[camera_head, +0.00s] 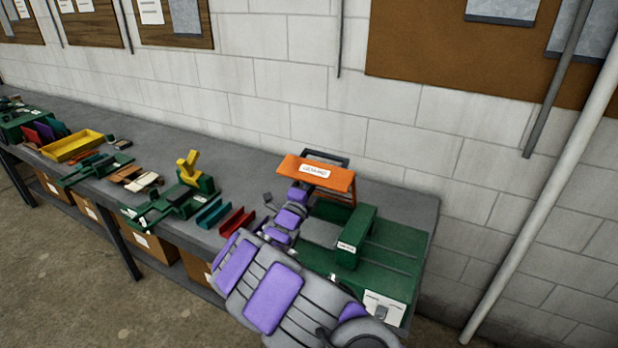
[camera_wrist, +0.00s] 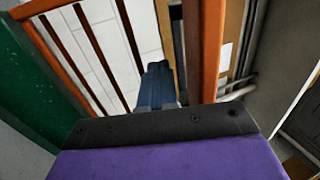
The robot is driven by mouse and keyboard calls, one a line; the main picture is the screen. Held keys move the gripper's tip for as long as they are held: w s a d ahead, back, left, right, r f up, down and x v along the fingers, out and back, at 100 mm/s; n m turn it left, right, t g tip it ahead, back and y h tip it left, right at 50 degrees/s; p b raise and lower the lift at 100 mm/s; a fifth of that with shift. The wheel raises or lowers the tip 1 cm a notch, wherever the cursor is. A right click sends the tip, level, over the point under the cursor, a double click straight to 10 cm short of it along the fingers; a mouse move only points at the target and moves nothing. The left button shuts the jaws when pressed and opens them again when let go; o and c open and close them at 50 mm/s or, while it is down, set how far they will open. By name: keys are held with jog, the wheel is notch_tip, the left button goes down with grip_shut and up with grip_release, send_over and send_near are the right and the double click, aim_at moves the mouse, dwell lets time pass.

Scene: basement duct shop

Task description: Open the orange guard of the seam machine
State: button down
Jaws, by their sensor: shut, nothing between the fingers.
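The seam machine (camera_head: 385,250) is a green bench machine at the right end of the workbench. Its orange guard (camera_head: 316,172), with a white label, stands tilted up above the machine bed at the back. My arm reaches up to the guard's front left, and the guard hides my fingertips in the head view. In the wrist view my gripper (camera_wrist: 157,72) shows shut and empty, with its blue fingers together. Orange guard bars (camera_wrist: 206,50) stand to its right and left. I cannot tell whether the fingers touch them.
The grey workbench (camera_head: 245,165) runs along a white block wall. Red and teal channel pieces (camera_head: 237,222), a green tool with a yellow part (camera_head: 188,167) and a yellow tray (camera_head: 72,146) lie to the left. A pale pipe (camera_head: 545,215) stands right of the bench.

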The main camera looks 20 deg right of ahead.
jog(key=w+d+r+g+y+p, duration=0.1)
jog(key=p, duration=0.3)
jog(key=w+d+r+g+y+p, duration=0.1)
jog(key=d+p, duration=0.1)
jog(key=p, duration=0.2)
jog(key=shift+w+d+r+y, duration=0.15)
jog(key=shift+w+r+y, duration=0.15)
jog(key=shift+y, duration=0.1)
jog(key=shift+w+d+f+g+y+p, duration=0.1)
jog(key=shift+w+d+g+y+p, duration=0.3)
jog(key=shift+p, duration=0.7)
jog(key=shift+d+f+y+p, duration=0.15)
jog(key=shift+d+y+p, duration=0.15)
jog(key=shift+p, duration=0.05)
